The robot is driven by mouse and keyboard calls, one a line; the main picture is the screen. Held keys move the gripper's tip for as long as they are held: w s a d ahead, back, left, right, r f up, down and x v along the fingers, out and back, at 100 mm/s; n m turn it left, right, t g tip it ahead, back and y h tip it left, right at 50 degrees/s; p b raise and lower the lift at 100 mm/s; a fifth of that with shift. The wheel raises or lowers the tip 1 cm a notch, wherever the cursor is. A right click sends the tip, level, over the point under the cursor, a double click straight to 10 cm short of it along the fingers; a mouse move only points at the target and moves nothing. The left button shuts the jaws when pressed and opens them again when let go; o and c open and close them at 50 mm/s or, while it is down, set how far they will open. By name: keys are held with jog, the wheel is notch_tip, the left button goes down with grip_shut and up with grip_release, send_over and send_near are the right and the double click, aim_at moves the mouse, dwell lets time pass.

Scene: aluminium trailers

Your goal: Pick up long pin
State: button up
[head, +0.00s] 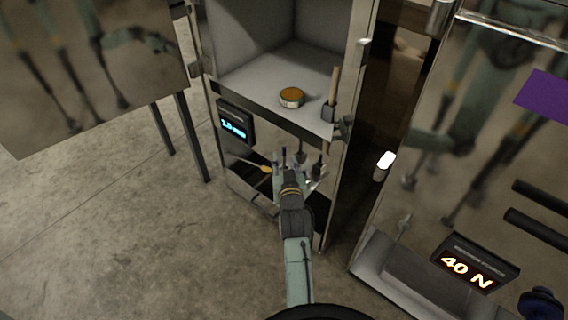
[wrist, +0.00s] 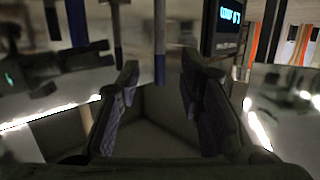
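My gripper (head: 290,178) reaches into the lower part of an open metal cabinet in the head view. In the wrist view my gripper (wrist: 160,105) is open, with its two dark padded fingers apart and nothing held between them. A thin grey rod with a blue end (wrist: 159,68) stands beyond the gap between the fingers, apart from both. A second, thicker blue-ended rod (wrist: 77,22) is at the upper left. In the head view a small blue-topped pin (head: 284,154) shows just beyond my gripper. I cannot tell which rod is the long pin.
A lit display (head: 235,123) is on the cabinet front. A round orange-topped tin (head: 291,97) and a wooden-handled tool (head: 333,90) stand on the shelf above. The cabinet's side wall is close to the right of my arm. A panel reading 40 N (head: 467,270) is at lower right.

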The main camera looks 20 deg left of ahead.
aim_at(284, 156)
jog(key=b+x, duration=0.1)
jog(key=x, duration=0.1)
jog(key=b+x, duration=0.1)
jog(key=x, duration=0.1)
jog(key=shift+s+f, duration=0.1)
jog(key=shift+f, duration=0.3)
jog(key=shift+w+a, duration=0.25)
jog(key=shift+w, duration=0.25)
jog(key=shift+c, duration=0.4)
grip_shut()
